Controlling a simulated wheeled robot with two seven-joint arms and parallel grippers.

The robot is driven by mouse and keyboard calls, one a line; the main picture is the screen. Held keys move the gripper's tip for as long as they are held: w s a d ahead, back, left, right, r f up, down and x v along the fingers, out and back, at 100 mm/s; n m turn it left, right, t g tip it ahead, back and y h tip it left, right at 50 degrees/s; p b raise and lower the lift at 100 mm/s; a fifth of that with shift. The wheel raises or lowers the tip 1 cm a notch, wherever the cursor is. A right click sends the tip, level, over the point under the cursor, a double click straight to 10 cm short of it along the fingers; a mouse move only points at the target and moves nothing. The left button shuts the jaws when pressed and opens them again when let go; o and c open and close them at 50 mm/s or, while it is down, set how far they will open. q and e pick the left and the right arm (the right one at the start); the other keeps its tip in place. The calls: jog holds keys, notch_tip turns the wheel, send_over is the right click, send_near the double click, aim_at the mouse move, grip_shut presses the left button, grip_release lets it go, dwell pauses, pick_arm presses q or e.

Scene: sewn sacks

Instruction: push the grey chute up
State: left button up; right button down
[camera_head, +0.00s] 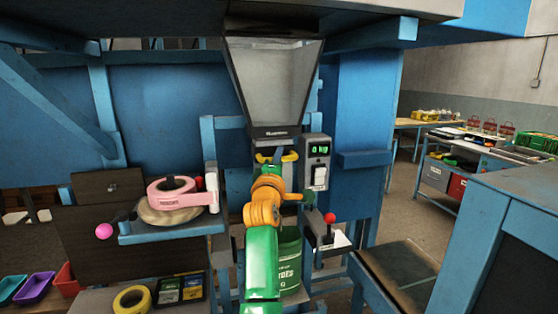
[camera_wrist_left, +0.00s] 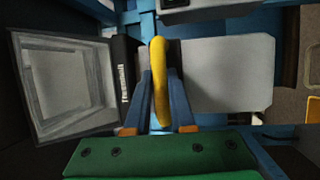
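The grey chute (camera_head: 275,80) hangs in the upper middle of the head view, a tapering funnel with a dark lettered band at its lower end. In the left wrist view, a grey hollow shape (camera_wrist_left: 70,85) beside a dark lettered band looks like the chute. A yellow handle (camera_head: 290,156) sits just below the band; it also shows in the left wrist view (camera_wrist_left: 160,85). My left gripper (camera_head: 275,158) is at the handle's middle, its blue fingers closed in on both sides of the bar. Their contact faces are partly hidden. My right gripper is not in view.
A scale display (camera_head: 319,149) and a red-knobbed lever (camera_head: 330,218) stand right of my left arm. A green container (camera_head: 290,265) is behind the arm. Blue frame posts flank the chute.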

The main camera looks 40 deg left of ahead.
pick_arm(q)
jog(key=o, duration=0.4)
jog(key=shift+r, duration=0.3)
jog(key=shift+s, duration=0.1)
jog(key=shift+f, duration=0.1)
jog(key=shift+s+d+f+b, duration=0.2)
jog(key=shift+s+b, duration=0.1)
jog(key=shift+b, duration=0.15)
jog(key=r+b+v, duration=0.1)
jog(key=b+v, duration=0.2)
jog(key=v, duration=0.3)
jog(key=shift+s+f, duration=0.2)
jog(key=shift+f, duration=0.15)
